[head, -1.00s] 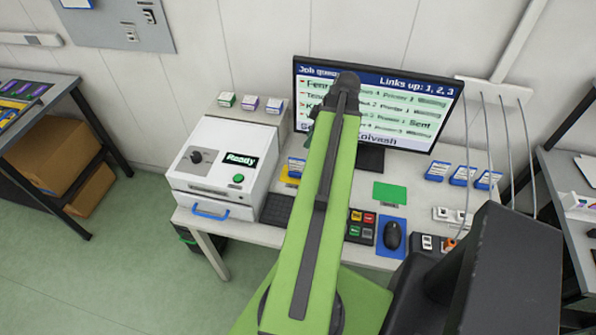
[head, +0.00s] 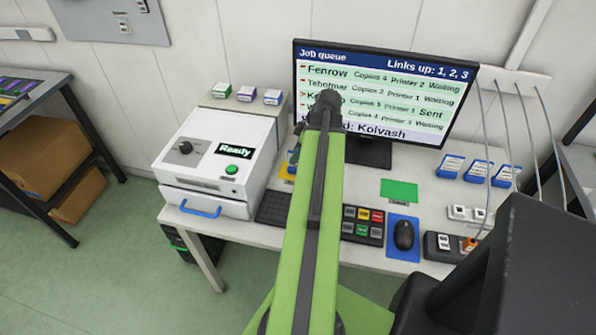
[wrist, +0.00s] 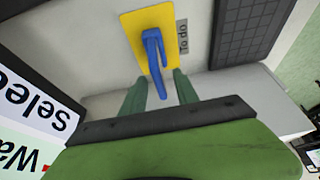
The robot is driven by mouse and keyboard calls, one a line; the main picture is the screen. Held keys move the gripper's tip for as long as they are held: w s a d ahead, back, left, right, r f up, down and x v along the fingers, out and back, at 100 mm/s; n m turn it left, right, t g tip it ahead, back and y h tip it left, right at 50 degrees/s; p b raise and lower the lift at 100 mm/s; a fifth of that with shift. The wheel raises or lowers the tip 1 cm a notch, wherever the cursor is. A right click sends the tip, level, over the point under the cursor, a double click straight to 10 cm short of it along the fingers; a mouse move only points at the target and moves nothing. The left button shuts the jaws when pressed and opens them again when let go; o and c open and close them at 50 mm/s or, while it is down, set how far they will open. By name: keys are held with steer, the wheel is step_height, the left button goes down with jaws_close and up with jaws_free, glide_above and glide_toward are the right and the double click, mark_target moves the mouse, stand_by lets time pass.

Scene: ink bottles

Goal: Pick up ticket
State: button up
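The ticket seems to be the blue upright piece (wrist: 154,55) on the yellow pad (wrist: 131,28) in the wrist view; its face is hard to see from above. In the head view my arm hides the ticket, and only a bit of the yellow pad (head: 290,171) shows. My gripper (wrist: 160,78) is open, with one green finger on each side of the blue piece's near end. I cannot tell whether the fingers touch it. In the head view my gripper is mostly hidden behind my arm.
A monitor (head: 420,92) with a job queue stands close by. A white printer (head: 215,150) reading "Ready" is at left. A keyboard (head: 272,207), button pad (head: 362,226), mouse (head: 403,235), green pad (head: 399,189) and blue-and-white cards (head: 478,172) lie around.

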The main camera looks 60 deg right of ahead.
mark_target(290, 165)
steer(key=b+x, duration=0.2)
steer(key=x, duration=0.1)
steer(key=shift+s+d+f, duration=0.1)
steer(key=shift+f, duration=0.2)
steer(key=shift+r, duration=0.15)
steer(key=shift+c, duration=0.3)
jaws_close()
